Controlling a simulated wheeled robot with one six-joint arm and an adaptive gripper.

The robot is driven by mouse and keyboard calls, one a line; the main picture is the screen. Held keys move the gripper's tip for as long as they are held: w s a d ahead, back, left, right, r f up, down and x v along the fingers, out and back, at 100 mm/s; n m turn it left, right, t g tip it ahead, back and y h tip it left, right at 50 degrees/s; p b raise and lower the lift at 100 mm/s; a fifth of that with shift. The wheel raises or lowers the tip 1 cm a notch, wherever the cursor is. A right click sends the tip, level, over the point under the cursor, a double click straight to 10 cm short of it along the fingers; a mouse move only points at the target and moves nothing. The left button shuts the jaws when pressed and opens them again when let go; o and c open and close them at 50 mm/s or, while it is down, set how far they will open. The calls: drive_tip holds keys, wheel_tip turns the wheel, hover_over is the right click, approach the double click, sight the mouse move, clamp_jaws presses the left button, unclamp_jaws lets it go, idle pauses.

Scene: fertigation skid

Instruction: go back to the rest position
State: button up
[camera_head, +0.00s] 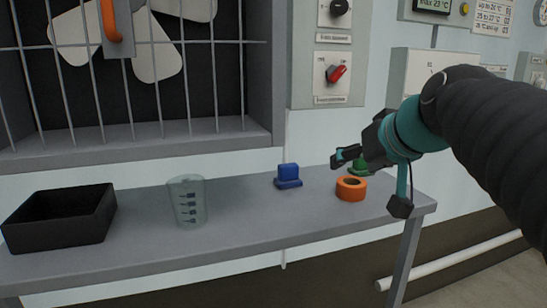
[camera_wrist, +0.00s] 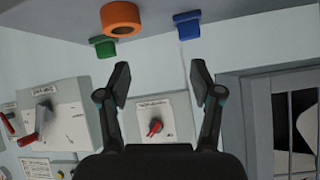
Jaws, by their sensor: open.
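My gripper (camera_head: 345,157) is over the right end of the grey bench, near an orange ring (camera_head: 351,188) and a green block (camera_head: 358,167) that it partly covers. In the wrist view my gripper (camera_wrist: 161,80) has its two fingers spread with nothing between them. The orange ring (camera_wrist: 122,18), the green block (camera_wrist: 105,47) and a blue block (camera_wrist: 187,24) show beyond the fingertips there. The blue block (camera_head: 288,177) also stands left of the gripper in the head view.
The grey bench (camera_head: 240,220) carries a black tray (camera_head: 60,222) and a clear measuring beaker (camera_head: 187,202) on the left. Behind are a barred fan housing (camera_head: 205,145) and a panel with a red knob (camera_head: 336,73). Bare bench lies between beaker and blue block.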

drive_tip(key=s+f+g+h, duration=0.1)
drive_tip(key=s+f+g, duration=0.1)
drive_tip(key=s+f, duration=0.6)
drive_tip(key=s+d+f+g+h, duration=0.1)
drive_tip(key=s+f+g, duration=0.1)
drive_tip(key=s+f, duration=0.7)
wheel_tip(320, 180, down, 8)
drive_tip(key=shift+s+f+m+g+h, duration=0.15)
drive_tip(key=shift+m+g+h, duration=0.25)
drive_tip(key=shift+c, duration=0.2)
